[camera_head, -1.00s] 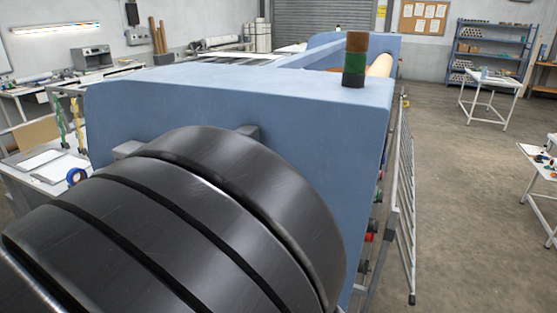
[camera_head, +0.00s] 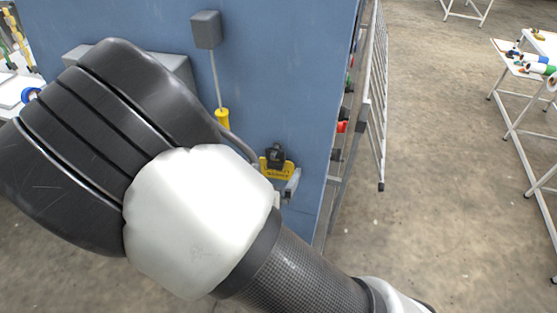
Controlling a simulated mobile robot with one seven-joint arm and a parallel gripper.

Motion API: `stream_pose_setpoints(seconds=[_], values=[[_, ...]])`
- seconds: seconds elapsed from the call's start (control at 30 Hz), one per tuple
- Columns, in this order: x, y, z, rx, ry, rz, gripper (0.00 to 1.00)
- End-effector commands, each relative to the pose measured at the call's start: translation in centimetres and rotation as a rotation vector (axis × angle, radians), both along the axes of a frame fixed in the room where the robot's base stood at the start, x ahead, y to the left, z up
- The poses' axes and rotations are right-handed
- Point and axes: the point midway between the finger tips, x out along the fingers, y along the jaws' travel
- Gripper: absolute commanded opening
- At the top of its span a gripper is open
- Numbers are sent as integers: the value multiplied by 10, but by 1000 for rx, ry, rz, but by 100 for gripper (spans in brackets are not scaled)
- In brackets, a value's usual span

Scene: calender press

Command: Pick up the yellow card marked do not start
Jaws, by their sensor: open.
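A small yellow piece (camera_head: 279,172) shows low on the blue machine side, near its right edge. It has dark marks on it that are too small to read, so I cannot tell for sure that it is the card. A dark block (camera_head: 275,154) sits in front of its upper part, and a light grey part (camera_head: 292,184) is at its lower right. My arm crosses the picture and passes just left of and below the yellow piece.
A yellow pendant (camera_head: 222,118) hangs on a cord from a grey box (camera_head: 206,29) on the blue machine panel (camera_head: 270,60). A metal guard rail (camera_head: 375,100) stands right of the machine. Open floor lies beyond it, with a white table (camera_head: 515,70) at far right.

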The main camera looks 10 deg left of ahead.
Motion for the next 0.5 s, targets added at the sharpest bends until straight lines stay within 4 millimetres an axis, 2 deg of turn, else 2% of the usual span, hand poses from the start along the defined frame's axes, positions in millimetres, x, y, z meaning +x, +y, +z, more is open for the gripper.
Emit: stream_pose_setpoints(seconds=[0.1, 0.2, 0.5], values=[[19, -4, -5, -1, -1, -4, 100], [29, -4, -9, 0, -1, -3, 100], [33, -4, -11, 1, 0, -1, 100]])
